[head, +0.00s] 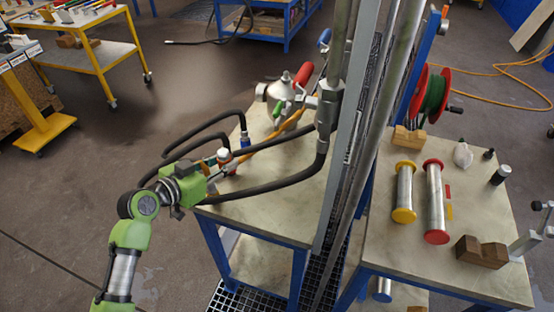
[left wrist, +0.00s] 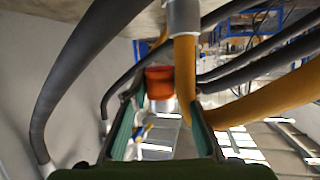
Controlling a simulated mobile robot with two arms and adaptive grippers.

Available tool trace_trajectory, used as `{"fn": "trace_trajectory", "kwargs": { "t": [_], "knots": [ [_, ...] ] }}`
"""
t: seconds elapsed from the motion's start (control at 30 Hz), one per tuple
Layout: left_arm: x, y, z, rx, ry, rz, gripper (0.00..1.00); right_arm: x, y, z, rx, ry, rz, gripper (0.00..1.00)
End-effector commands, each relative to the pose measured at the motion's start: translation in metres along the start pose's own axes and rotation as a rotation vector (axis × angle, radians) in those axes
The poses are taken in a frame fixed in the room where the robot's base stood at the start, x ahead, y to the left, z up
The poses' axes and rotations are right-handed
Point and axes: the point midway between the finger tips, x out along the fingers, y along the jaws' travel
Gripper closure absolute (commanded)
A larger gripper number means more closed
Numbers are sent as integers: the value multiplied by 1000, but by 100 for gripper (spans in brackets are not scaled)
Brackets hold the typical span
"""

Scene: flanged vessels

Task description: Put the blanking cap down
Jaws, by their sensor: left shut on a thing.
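My left gripper (head: 217,161) is over the near left corner of the left bench in the head view. In the left wrist view, its two green-lined fingers (left wrist: 163,98) are shut on a small orange-red thing (left wrist: 160,76), which looks like the blanking cap. In the head view a small orange and white thing (head: 224,156) shows at the fingertips. Whether the cap touches the bench cannot be told. My right gripper is not in view.
Black hoses (head: 270,184) and a yellow hose (head: 268,143) pass close to my left gripper. Metal uprights (head: 350,150) stand between the left bench (head: 270,216) and the right bench (head: 385,245). The right bench holds flanged tubes (head: 435,200) and a wooden block (head: 481,252).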

Motion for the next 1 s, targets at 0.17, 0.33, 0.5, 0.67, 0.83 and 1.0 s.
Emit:
{"fn": "trace_trajectory", "kwargs": {
  "t": [0.17, 0.33, 0.5, 0.67, 0.83, 1.0],
  "knots": [
    [64, -7, -28, -21, 6, -71, 100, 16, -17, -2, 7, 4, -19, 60],
    [88, -6, -45, -33, 1, -96, 100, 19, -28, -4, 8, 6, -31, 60],
    [92, 15, -41, -42, -3, -98, 100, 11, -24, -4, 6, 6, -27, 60],
    [93, 54, -24, -45, -4, -96, 100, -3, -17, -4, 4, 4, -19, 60],
    [97, 92, 1, -43, -6, -99, 100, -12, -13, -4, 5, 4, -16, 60],
    [105, 114, 29, -40, -5, -100, 100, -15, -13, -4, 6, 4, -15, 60]
  ]
}}
